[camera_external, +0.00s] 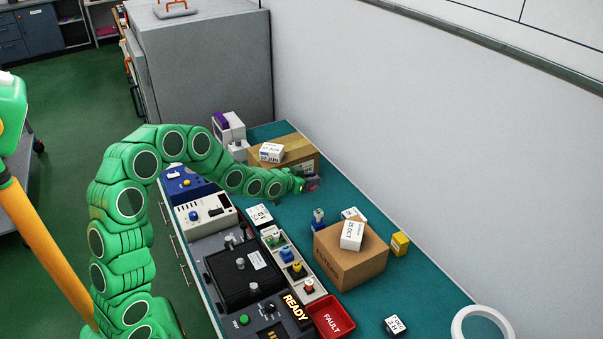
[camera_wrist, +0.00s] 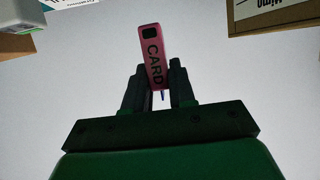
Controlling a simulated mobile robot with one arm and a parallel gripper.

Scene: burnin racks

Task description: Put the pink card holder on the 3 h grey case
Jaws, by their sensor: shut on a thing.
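The pink card holder (camera_wrist: 153,52), marked CARD, stands up between the two fingers of my gripper (camera_wrist: 158,88) in the wrist view. My gripper is shut on it. In the external view my gripper (camera_external: 301,184) is over the far part of the bench, just in front of a cardboard box, and a small bit of the pink card holder (camera_external: 313,182) shows at its tip. I cannot read a "3 h" label anywhere. A grey case with an orange handle (camera_external: 174,12) sits on top of the big grey cabinet, partly cut off; I cannot tell if it is the named one.
The far cardboard box (camera_external: 305,160) bears a white carton (camera_external: 271,153). A nearer cardboard box (camera_external: 348,262), a yellow box (camera_external: 399,244) and a red FAULT tray (camera_external: 332,318) are on the bench. Test units line its left edge.

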